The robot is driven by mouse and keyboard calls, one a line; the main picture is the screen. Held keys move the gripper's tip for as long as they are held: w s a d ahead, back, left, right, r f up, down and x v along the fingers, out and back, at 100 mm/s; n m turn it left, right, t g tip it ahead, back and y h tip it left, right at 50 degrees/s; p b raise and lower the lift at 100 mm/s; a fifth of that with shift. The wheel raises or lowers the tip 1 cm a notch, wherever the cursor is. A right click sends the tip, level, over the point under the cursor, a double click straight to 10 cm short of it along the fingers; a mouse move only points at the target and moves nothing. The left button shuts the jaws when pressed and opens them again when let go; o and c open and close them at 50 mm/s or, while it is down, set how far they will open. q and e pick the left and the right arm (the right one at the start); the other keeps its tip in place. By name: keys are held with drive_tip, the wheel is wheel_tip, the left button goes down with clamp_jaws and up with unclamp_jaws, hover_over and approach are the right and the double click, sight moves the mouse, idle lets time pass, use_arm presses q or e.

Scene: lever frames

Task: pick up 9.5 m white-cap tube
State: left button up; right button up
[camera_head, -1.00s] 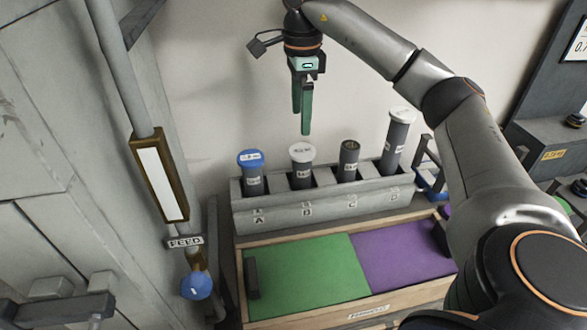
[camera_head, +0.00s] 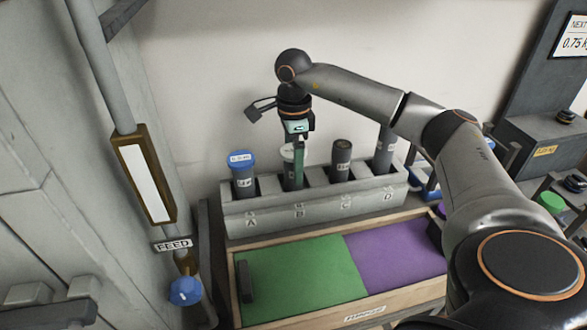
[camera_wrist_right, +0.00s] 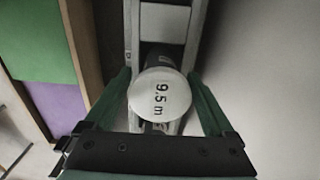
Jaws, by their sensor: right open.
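The white-cap tube (camera_head: 287,153) stands in slot B of the grey rack (camera_head: 320,205), partly hidden behind my right gripper in the head view. In the right wrist view its white cap (camera_wrist_right: 160,95) reads "9.5 m" and lies between the two green fingers. My right gripper (camera_head: 297,165) points down over slot B. In the wrist view its fingers (camera_wrist_right: 163,98) are apart, one on each side of the cap; I cannot tell whether either touches it. My left gripper is not in view.
A blue-cap tube (camera_head: 243,175) stands in slot A, a dark tube (camera_head: 341,160) in slot C and a taller tube (camera_head: 385,150) in slot D. A tray with a green half (camera_head: 300,275) and a purple half (camera_head: 395,250) lies in front. A FEED pipe (camera_head: 145,180) stands at left.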

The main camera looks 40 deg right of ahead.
drive_tip(key=shift+c, duration=0.2)
clamp_jaws()
idle(0.6)
